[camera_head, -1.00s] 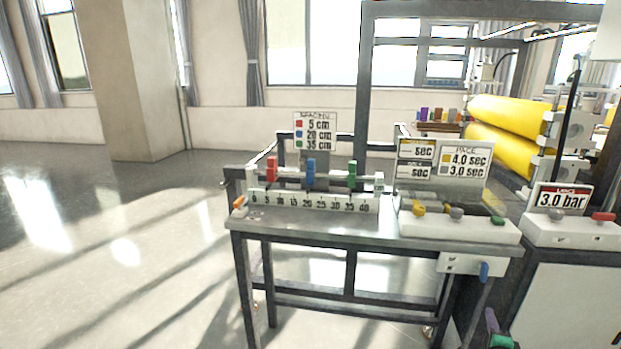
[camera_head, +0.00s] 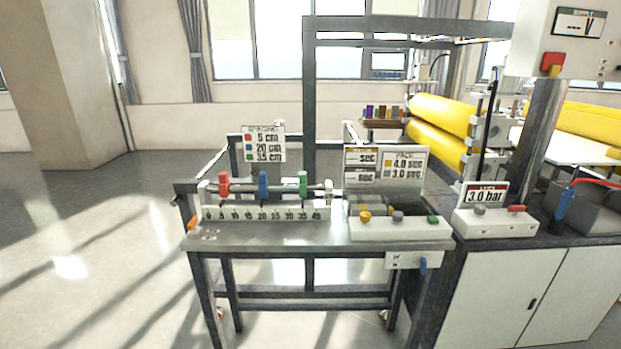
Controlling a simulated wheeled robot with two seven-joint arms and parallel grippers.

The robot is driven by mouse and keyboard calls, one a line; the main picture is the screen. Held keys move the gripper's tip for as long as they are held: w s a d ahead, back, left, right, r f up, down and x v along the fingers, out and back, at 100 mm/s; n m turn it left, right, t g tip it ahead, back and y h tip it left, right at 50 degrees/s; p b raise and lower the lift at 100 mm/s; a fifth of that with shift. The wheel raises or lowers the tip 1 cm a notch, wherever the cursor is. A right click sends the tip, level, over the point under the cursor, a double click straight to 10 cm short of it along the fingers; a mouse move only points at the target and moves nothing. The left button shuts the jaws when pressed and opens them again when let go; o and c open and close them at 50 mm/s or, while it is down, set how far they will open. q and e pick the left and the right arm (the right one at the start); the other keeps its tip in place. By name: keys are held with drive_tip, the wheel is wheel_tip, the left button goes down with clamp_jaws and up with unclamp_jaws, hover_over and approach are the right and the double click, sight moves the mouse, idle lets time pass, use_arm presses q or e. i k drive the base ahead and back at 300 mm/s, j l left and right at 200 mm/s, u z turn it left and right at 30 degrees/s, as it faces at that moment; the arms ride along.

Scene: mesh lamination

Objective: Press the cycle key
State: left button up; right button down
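No key in view carries a readable "cycle" label, so I cannot tell which one it is. The white pace box (camera_head: 400,231) on the bench has a yellow key (camera_head: 365,216), a grey key (camera_head: 398,217) and a green key (camera_head: 433,219). The white box under the 3.0 bar sign (camera_head: 485,196) has a grey key (camera_head: 480,210) and a red key (camera_head: 516,208). Neither of my grippers is in view.
The metal bench (camera_head: 285,235) carries a spacing ruler (camera_head: 265,213) with red, blue and green sliders. A blue lever (camera_head: 423,266) hangs below its right edge. A white cabinet (camera_head: 500,295) stands to the right, with yellow rolls (camera_head: 440,115) behind. The floor at left is clear.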

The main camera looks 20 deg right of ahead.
sight(431, 219)
drive_tip(key=z, duration=1.45)
